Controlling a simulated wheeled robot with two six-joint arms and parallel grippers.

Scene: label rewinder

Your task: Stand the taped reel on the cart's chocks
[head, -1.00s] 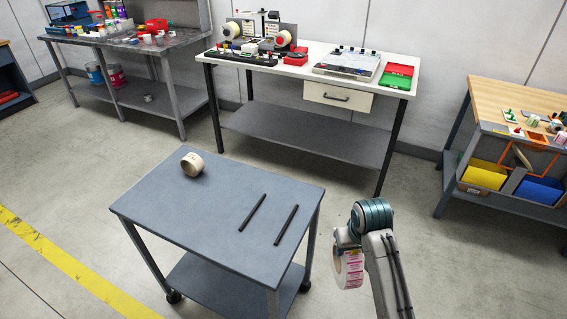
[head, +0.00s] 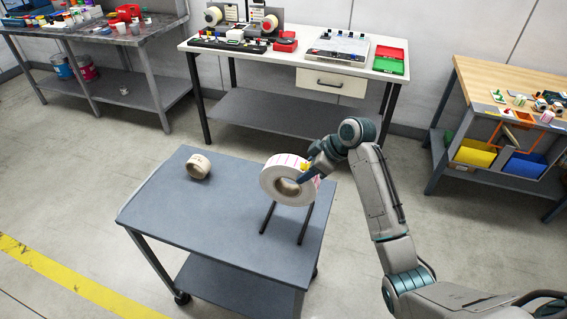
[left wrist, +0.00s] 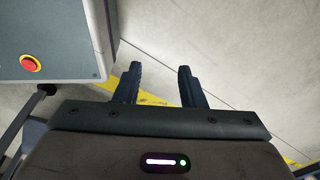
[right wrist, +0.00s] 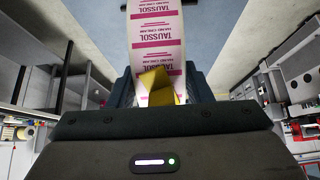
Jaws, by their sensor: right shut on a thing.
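The reel (head: 283,183) is a wide white label roll with pink print and a round core. My right gripper (head: 307,174) is shut on its upper right rim and holds it upright over the cart's right part. In the right wrist view the reel (right wrist: 156,38) shows pink "TAUSSOL" labels and a yellow tape piece (right wrist: 155,84) between the fingers. Two dark chocks (head: 306,222) lie parallel on the grey cart (head: 190,218), partly hidden by the reel; I cannot tell if the reel touches them. My left gripper (left wrist: 159,84) is open and empty, away from the cart top.
A tan roll (head: 199,166) stands on the cart's far left part. The cart's front left is clear. Behind are a white-topped bench (head: 290,76) and, at right, a wooden-topped bench (head: 480,78). A red button (left wrist: 31,63) shows in the left wrist view.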

